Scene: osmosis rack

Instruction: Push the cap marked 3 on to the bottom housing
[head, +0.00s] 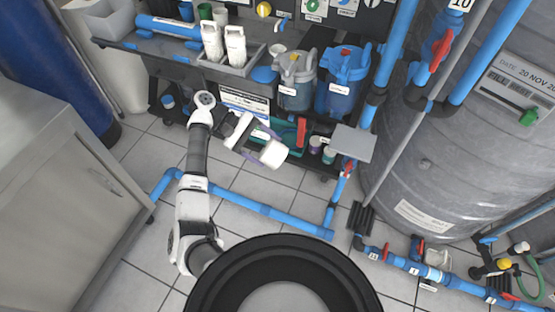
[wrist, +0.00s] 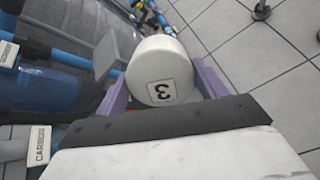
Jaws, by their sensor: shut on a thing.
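My gripper (head: 258,146) is shut on a round white cap (head: 273,154), held in the air in front of the shelf unit. In the wrist view the cap (wrist: 158,58) sits between the two purple fingers of my gripper (wrist: 162,88). Its near side carries a label with the digit 3, upside down in this view. The cap is clear of the floor, and I see nothing touching it besides my gripper. I cannot tell which part is the bottom housing.
A clear jug (head: 296,88) and a blue jug (head: 341,84) stand on the shelf, behind the cap. A grey plate (head: 352,143) is right of the cap. A large grey tank (head: 450,130) stands at the right. Blue pipe (head: 265,209) runs low across tiled floor.

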